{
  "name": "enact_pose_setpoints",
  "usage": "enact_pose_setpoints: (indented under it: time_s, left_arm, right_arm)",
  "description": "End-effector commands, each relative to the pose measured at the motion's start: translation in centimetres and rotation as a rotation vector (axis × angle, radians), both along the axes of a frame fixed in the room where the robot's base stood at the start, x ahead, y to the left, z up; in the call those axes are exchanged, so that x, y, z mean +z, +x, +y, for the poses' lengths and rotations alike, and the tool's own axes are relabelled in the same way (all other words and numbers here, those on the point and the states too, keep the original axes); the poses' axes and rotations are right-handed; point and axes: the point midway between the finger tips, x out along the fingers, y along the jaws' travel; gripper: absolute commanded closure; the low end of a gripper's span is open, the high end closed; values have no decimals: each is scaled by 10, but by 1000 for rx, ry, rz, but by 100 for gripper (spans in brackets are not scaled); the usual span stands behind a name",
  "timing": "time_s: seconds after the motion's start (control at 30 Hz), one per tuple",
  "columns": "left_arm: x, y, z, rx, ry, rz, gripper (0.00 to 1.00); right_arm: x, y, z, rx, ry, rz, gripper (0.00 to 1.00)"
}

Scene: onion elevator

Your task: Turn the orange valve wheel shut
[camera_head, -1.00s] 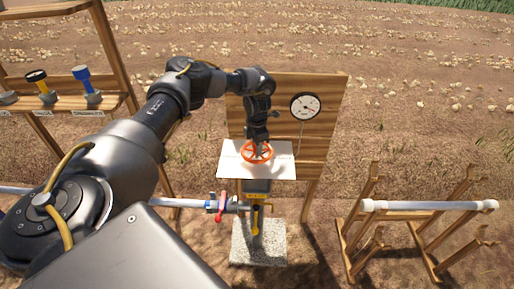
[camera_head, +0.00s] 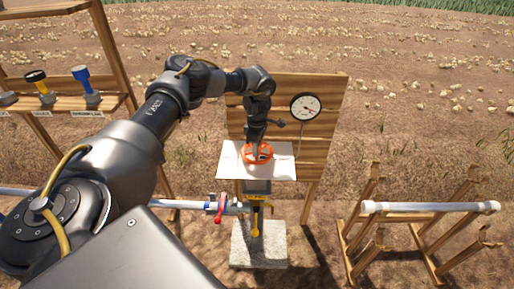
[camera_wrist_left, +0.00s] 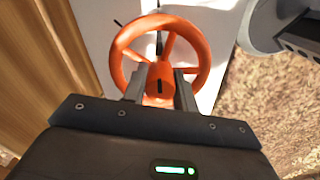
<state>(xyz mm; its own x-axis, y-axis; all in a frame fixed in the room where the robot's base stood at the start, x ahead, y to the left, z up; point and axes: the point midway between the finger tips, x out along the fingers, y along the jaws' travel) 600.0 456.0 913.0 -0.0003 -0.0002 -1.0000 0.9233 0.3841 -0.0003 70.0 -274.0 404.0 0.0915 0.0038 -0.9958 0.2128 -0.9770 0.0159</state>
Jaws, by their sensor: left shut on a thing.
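The orange valve wheel (camera_head: 268,154) lies flat above a white plate (camera_head: 228,160), in front of a wooden board. In the left wrist view the wheel (camera_wrist_left: 124,43) shows its rim, spokes and hub, with a dark mark on the hub. My left gripper (camera_head: 257,150) reaches down onto the wheel from above. In the left wrist view its two fingers (camera_wrist_left: 159,92) are on either side of the hub, shut on the wheel. My right gripper is in neither view.
A round gauge (camera_head: 305,107) is on the wooden board (camera_head: 325,130). Below the plate are a red-handled pipe valve (camera_head: 220,208) and a concrete block (camera_head: 258,245). A rack with a white pipe (camera_head: 430,207) stands right. A shelf with tools (camera_head: 60,105) stands left.

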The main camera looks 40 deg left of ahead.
Motion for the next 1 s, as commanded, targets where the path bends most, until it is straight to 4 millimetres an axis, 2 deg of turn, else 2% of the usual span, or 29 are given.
enact_pose_setpoints:
  time_s: [0.53,0.57,0.7,1.0]
  left_arm:
    - [1,1,-1,-23,-2,-3,95]
    - [1,1,-1,-23,-2,-3,68]
    - [1,1,-1,-22,-1,-3,50]
    - [2,1,0,-21,-1,-1,50]
  right_arm:
    - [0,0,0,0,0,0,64]
    - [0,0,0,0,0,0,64]
    - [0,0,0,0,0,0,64]
    - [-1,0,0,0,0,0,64]
